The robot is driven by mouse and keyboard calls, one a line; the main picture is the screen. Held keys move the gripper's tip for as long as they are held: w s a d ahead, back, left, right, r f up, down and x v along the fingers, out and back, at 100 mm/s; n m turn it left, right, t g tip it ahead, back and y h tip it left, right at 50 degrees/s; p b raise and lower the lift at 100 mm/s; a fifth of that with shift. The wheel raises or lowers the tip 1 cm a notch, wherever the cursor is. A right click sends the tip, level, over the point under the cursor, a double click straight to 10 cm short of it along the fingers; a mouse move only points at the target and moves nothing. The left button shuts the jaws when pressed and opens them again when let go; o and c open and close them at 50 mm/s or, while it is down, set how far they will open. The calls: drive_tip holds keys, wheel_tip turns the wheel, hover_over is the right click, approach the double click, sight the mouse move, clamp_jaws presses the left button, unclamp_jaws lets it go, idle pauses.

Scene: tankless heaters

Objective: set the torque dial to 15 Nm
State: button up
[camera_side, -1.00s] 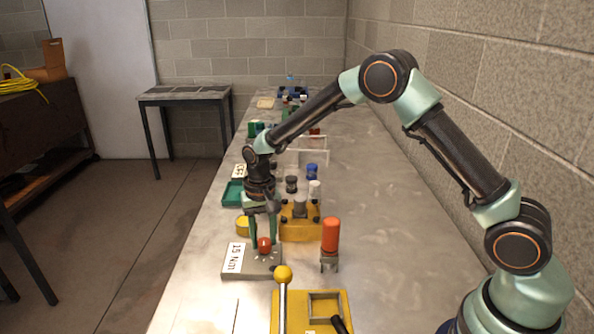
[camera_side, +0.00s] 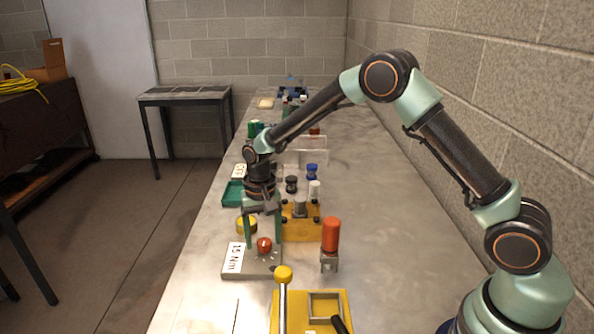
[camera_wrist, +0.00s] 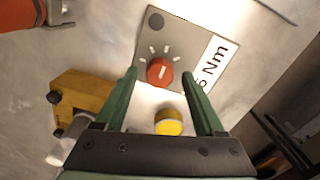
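The torque dial is a red round knob (camera_side: 264,245) on a grey plate (camera_side: 236,274) with a white "15 Nm" label (camera_side: 233,257). In the wrist view the knob (camera_wrist: 160,71) has a white pointer line, with several white tick marks fanned around its far side. I cannot tell which tick stands for 15 Nm. My gripper (camera_side: 263,235) is open over the dial, fingers pointing down. In the wrist view its green fingertips (camera_wrist: 160,75) stand on either side of the knob with gaps, apart from it.
A yellow block (camera_side: 301,228) and a red-handled part (camera_side: 330,240) stand to the right. A yellow lever fixture (camera_side: 310,300) is in front. Bare bench lies at the right.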

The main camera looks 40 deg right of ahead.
sight(264, 240)
wheel_tip(264, 240, up, 12)
idle(0.6)
drive_tip(key=shift+r, duration=0.15)
drive_tip(key=s+d+r+n+t, duration=0.2)
drive_tip(key=s+d+r, duration=0.1)
drive_tip(key=s+r, duration=0.45)
drive_tip(key=s+d+r+n+t, duration=0.1)
drive_tip(key=s+d+n+t, duration=0.2)
drive_tip(key=s, duration=0.9)
drive_tip(key=shift+d+n+t, duration=0.2)
drive_tip(key=shift+n+t, duration=0.1)
drive_tip(key=shift+n, duration=0.2)
